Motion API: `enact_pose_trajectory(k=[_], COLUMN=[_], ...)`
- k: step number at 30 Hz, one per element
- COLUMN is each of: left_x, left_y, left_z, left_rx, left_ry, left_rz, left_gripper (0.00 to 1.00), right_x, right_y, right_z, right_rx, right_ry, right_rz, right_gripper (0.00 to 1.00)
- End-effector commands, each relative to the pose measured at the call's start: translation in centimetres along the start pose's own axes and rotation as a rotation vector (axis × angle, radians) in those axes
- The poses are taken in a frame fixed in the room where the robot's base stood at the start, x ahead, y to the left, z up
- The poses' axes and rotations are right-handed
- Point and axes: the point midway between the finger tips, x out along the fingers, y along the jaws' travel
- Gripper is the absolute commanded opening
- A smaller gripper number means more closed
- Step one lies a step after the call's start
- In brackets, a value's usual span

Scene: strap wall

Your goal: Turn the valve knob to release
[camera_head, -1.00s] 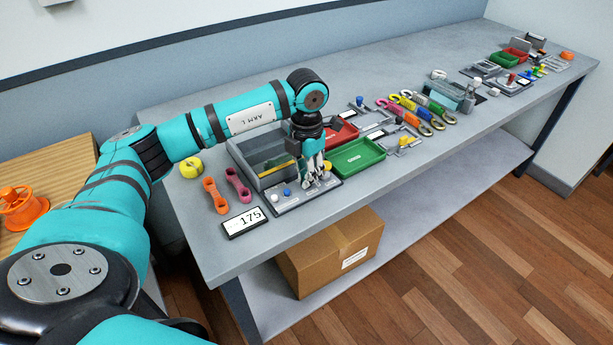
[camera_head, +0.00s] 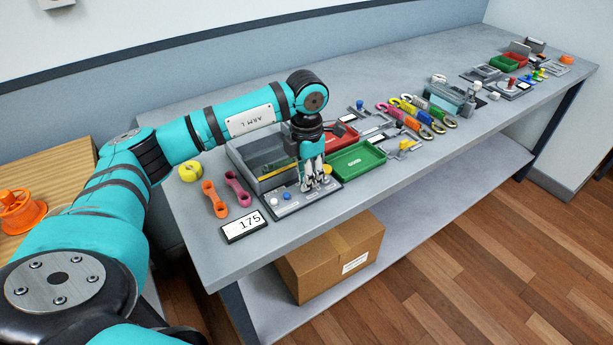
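My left gripper (camera_head: 314,184) points straight down over a grey panel (camera_head: 297,205) at the near end of the bench. Its fingertips are at or just above the panel's right part, and they hide what lies between them. Whether the fingers are closed on a knob cannot be seen. A yellow round part (camera_head: 327,170) shows just behind the fingers. A display (camera_head: 244,225) reading 175 lies left of the panel. My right gripper is not in view.
A grey bin (camera_head: 243,160) stands behind the panel, a green tray (camera_head: 372,162) marked GOOD to its right. Orange (camera_head: 213,198) and pink (camera_head: 238,187) links and a yellow roll (camera_head: 190,171) lie left. Coloured carabiners (camera_head: 412,124) lie farther along. The bench front is mostly clear.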

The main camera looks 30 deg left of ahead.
Motion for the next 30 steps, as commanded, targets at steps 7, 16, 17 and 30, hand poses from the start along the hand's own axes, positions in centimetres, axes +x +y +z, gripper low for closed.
enact_pose_trajectory(k=[7, 16, 17, 30], left_x=[0.1, -1.4, -1.9, -10.5], left_y=[0.0, 0.0, 0.0, 0.0], left_z=[0.0, 0.0, 0.0, 0.1], left_rx=[-0.001, -0.001, -0.001, -0.001], left_ry=[0.002, 0.000, -0.001, 0.000], left_rz=[-0.001, 0.000, 0.000, -0.001], left_gripper=[0.34, 0.34, 0.34, 0.34], right_x=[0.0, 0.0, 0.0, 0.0], right_y=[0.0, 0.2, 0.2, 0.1], right_z=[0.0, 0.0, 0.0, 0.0], right_rx=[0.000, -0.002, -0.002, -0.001], right_ry=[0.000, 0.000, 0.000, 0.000], right_rz=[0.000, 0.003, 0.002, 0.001], right_gripper=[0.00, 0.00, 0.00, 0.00])
